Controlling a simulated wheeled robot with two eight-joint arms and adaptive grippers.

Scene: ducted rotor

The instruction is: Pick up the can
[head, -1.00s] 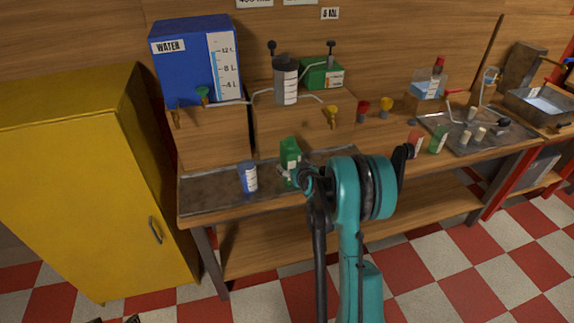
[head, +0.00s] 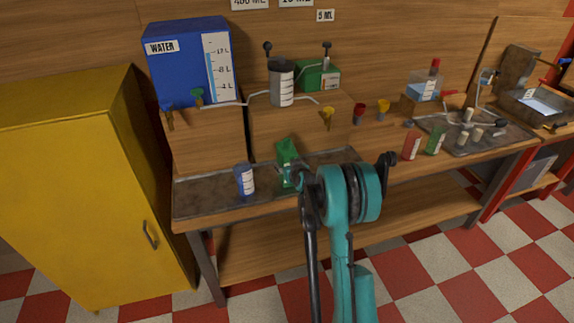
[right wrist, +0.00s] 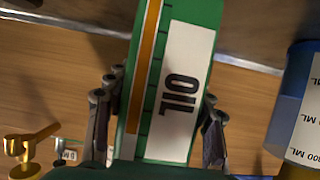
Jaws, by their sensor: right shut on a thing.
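The can is a green oil can (head: 286,150) with a pointed top, at the metal tray on the bench. In the right wrist view the green can (right wrist: 150,100) shows a white "OIL" label and an orange strip. My right gripper (right wrist: 157,115) has a finger on either side of the can and is shut on it. In the head view my right gripper (head: 292,180) is at the can, partly hidden by my arm. I cannot tell whether the can's base touches the tray. My left gripper is not in view.
A blue measuring cup (head: 245,180) stands close left of the can on the metal tray (head: 205,200). A wooden box (head: 285,130) with a grey container is behind. Red (head: 411,147) and green (head: 435,141) cups stand to the right. A yellow cabinet (head: 70,190) is at the left.

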